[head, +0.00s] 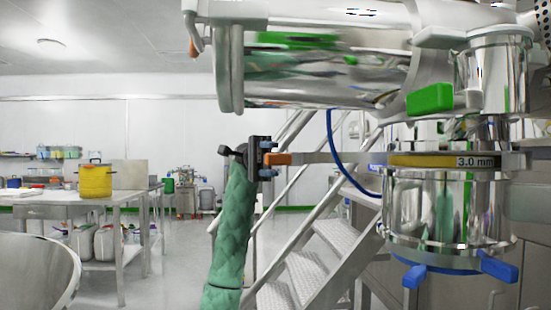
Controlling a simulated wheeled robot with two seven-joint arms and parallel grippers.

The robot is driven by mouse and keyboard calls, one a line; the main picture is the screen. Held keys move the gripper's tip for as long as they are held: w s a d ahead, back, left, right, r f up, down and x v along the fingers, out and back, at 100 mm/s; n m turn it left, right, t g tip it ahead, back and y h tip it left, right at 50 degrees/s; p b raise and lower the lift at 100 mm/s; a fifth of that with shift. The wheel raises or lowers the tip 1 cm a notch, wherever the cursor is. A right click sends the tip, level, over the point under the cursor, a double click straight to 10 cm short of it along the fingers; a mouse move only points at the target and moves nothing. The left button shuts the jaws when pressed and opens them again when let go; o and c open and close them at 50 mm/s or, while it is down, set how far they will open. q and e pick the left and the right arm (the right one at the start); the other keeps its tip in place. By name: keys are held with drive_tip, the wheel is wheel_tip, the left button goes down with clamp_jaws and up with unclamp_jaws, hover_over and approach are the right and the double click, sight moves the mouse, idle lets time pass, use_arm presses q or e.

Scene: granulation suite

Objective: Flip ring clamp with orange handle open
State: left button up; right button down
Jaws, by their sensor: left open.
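An orange handle (277,158) sits on the end of a grey bar (335,157). The bar runs level to the right, to a yellow band marked "3.0 mm" (425,161) around the steel housing. My left gripper (268,159) is open at the orange handle, with its blue-tipped fingers above and below the handle's left end. I cannot tell whether they touch it. A second, smaller orange tip (193,48) shows on a lever at the flange (230,65) of the horizontal steel drum, upper left. I cannot tell which orange part belongs to the ring clamp. My right gripper is not in view.
A green block handle (430,99) is above the band and blue handles (499,268) are below the housing. A blue hose (339,150) and metal stairs (315,262) stand behind. A yellow pot (95,180) is on a table at left. Open floor lies left of my arm.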

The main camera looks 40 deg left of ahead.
use_arm(q)
drive_tip(key=shift+v, duration=1.8)
